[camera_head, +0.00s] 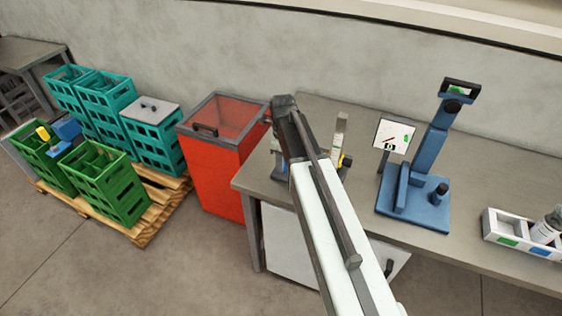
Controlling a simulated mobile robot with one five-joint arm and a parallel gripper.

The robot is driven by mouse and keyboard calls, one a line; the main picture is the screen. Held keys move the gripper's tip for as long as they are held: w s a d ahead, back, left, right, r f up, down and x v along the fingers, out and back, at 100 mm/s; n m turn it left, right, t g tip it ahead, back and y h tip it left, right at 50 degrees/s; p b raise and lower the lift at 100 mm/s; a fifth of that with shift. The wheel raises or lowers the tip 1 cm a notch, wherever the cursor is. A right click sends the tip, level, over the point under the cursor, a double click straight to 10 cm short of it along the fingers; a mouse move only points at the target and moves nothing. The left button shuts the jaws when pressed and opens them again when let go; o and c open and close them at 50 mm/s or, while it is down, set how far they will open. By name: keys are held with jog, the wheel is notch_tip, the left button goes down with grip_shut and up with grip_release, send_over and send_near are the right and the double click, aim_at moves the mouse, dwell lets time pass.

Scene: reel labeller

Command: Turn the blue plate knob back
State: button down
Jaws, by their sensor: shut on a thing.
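A blue stand (424,160) rises from a blue base plate (418,216) on the table. A small dark-topped knob (440,190) stands on the right of this plate. My arm reaches up from the bottom of the picture, left of the stand and apart from it. My gripper cannot be made out; my own arm covers the area beyond its far end. Parts of another device with a pale upright (339,133) and a yellow and black piece (346,161) show beside my arm. Most of that device is hidden, including any knob on it.
A white tray (493,233) with a bottle (546,229) is at the table's right. A small sign (393,135) stands by the blue stand. A red bin (215,165) is left of the table (464,240). Green and teal crates sit on a pallet (150,233).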

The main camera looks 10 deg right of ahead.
jog(key=shift+m, duration=0.5)
jog(key=c, duration=0.8)
grip_release()
jog(key=shift+w, duration=0.1)
jog(key=shift+c, duration=0.2)
jog(key=shift+r, duration=0.1)
notch_tip(320, 180, up, 8)
jog(key=p, duration=0.8)
jog(key=shift+f, duration=0.2)
